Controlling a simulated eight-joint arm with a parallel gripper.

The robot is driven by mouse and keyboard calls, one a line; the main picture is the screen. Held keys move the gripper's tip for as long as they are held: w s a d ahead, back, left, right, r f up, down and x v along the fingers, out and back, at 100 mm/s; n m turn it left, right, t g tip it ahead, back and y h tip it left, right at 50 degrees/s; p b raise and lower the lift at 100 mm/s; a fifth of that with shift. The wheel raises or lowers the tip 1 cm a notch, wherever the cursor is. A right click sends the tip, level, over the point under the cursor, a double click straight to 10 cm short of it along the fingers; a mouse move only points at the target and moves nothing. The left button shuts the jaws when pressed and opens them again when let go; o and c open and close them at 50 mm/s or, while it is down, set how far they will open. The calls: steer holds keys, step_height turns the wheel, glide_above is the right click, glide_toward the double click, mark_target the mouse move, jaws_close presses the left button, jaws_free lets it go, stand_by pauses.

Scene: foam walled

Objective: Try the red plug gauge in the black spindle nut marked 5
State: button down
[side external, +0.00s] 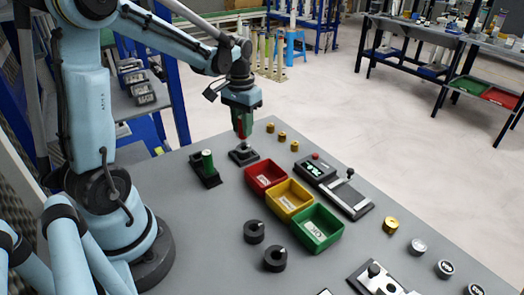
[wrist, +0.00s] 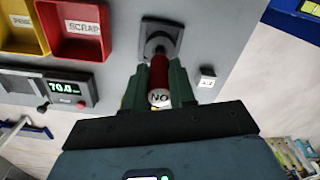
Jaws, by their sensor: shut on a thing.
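The red plug gauge (wrist: 158,76) stands between the green fingers of my gripper (wrist: 160,92), its end marked "NO" facing the wrist camera. In the side view my gripper (side external: 242,122) is shut on the red gauge (side external: 241,130), which points down. Directly below is a dark square stand (side external: 243,154), also seen in the wrist view (wrist: 160,30). I cannot tell whether the gauge's lower end is still inside it. Two black ring-shaped parts (side external: 254,232) (side external: 275,259) lie on the table; their markings are not readable, so I cannot tell which is marked 5.
A green gauge (side external: 207,160) sits in another stand. Red (side external: 265,176), yellow (side external: 289,198) and green (side external: 316,227) bins stand mid-table. A digital readout (side external: 315,168) is behind them. Brass pieces (side external: 282,136) lie near the far edge.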

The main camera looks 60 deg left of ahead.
steer(key=shift+f, duration=0.7)
stand_by(1.4)
steer(key=shift+r, duration=0.15)
steer(key=shift+r, duration=2.45)
